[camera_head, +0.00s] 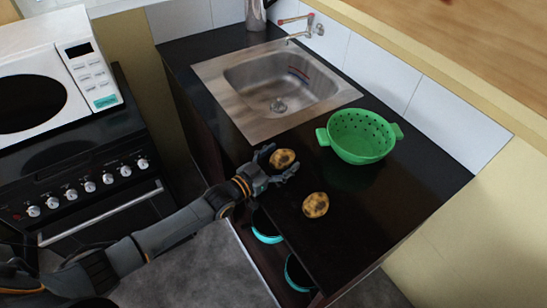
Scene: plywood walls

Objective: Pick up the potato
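One brown potato (283,158) lies on the black countertop in front of the sink, at the fingers of my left gripper (281,160). The fingers are spread, one on the potato's far left side and one on its near right side. I cannot tell whether they touch it. A second brown potato (315,205) lies apart on the counter, nearer and to the right, with nothing holding it. My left arm reaches in from the lower left. My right gripper is not in view.
A green colander (361,137) stands right of the potatoes. Behind is a steel sink (225,105) with a tap (302,29). A stove (75,185) with a white microwave (45,75) stands left. Teal-rimmed items (266,238) show below the counter edge. The counter's right end is clear.

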